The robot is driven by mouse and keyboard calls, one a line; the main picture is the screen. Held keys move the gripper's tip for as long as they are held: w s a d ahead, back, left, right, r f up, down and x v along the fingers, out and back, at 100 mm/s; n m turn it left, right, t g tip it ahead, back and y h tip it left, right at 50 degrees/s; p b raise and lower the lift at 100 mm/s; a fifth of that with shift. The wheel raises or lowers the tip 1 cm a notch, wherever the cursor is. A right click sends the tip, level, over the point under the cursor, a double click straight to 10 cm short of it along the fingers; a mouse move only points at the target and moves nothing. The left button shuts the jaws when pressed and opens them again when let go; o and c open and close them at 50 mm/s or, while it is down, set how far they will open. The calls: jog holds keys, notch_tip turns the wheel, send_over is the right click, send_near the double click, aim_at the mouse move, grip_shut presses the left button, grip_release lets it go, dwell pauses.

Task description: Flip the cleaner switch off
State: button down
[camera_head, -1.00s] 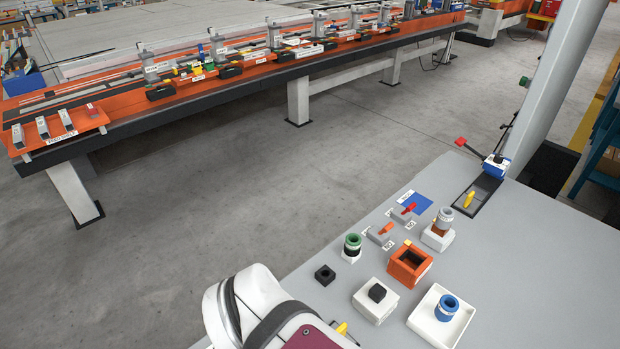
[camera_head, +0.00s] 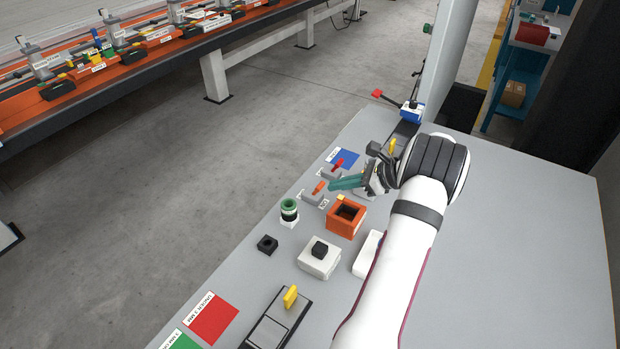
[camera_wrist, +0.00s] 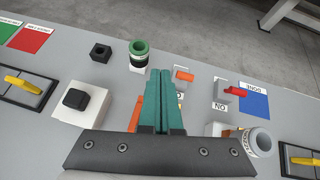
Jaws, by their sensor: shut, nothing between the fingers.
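Two small grey toggle switches stand on the grey panel. One has an orange lever (camera_head: 319,187), also in the wrist view (camera_wrist: 184,75). The other has a red lever (camera_head: 338,163), also in the wrist view (camera_wrist: 236,91), with an "ON" label in front of it. I cannot read which one is the cleaner switch. My gripper (camera_head: 333,184) is shut and empty, its teal fingers together. In the wrist view the fingertips (camera_wrist: 160,73) point just left of the orange lever; I cannot tell whether they touch it. The fingers partly hide the label in front of that switch.
A green-ringed post (camera_head: 289,209) stands left of the fingers. An orange open box (camera_head: 345,219) and a white block with a black button (camera_head: 319,256) sit nearer. A blue square (camera_head: 346,157) lies beyond the red-lever switch. Yellow-handled levers (camera_head: 290,297) are at both ends.

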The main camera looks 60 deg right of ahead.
jog(key=s+d+f+m, duration=0.1)
jog(key=s+d+f+h, duration=0.1)
jog(key=s+d, duration=0.1)
jog(key=s+d+m+t, duration=0.1)
jog(key=s, duration=0.1)
jog(key=shift+s+d+f+m+h, duration=0.1)
jog(key=shift+d+f+m+h, duration=0.05)
jog(key=shift+f+m+h, duration=0.2)
send_near(316, 191)
jog(key=w+f, duration=0.1)
jog(key=w, duration=0.1)
jog(key=w+d+f, duration=0.1)
jog(key=w+f, duration=0.1)
jog(key=shift+w+d+f, duration=0.1)
jog(key=shift+d+f, duration=0.05)
jog(key=shift+f, duration=0.2)
jog(key=shift+w+r, duration=0.1)
jog(key=shift+w+r+g, duration=0.15)
jog(key=shift+g, duration=0.25)
